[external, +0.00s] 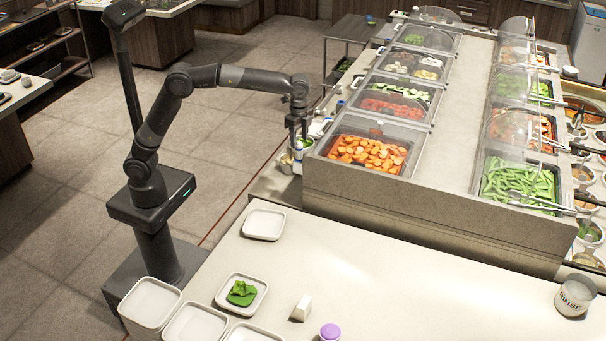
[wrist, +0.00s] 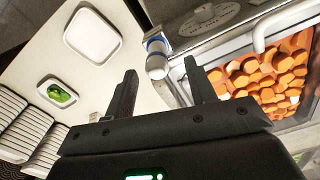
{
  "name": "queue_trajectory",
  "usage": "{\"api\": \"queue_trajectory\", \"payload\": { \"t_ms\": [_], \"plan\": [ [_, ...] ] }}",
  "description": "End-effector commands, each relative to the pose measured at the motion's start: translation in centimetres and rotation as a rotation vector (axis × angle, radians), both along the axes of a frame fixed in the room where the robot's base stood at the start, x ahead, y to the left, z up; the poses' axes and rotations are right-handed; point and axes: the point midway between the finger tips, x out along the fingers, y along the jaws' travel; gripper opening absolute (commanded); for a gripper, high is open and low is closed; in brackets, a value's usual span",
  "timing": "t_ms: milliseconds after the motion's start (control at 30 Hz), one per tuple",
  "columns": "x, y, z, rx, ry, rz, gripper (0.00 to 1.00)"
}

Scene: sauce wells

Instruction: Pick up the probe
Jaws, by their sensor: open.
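The probe (wrist: 157,60), white with a blue band, shows in the wrist view beside the food wells, with a thin grey part running down from it. My gripper (wrist: 160,68) is open, with one finger on each side of the probe in that view. I cannot tell whether the fingers touch it.
A well of orange slices (external: 367,152) under a clear guard (external: 395,131) is close on the right. A metal cup (external: 286,163) stands just below my gripper. White plates (external: 264,223) and a purple-topped item (external: 330,332) are on the front counter.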

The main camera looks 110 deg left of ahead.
Motion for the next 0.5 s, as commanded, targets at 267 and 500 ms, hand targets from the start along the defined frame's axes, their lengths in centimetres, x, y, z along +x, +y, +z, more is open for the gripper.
{"api": "queue_trajectory", "payload": {
  "t_ms": [267, 500],
  "plan": [
    [0.4, -0.7, -3.6, 0.000, 0.002, -0.001, 0.51],
    [0.4, -0.6, -5.2, 0.003, -0.001, -0.001, 0.51]
  ]
}}
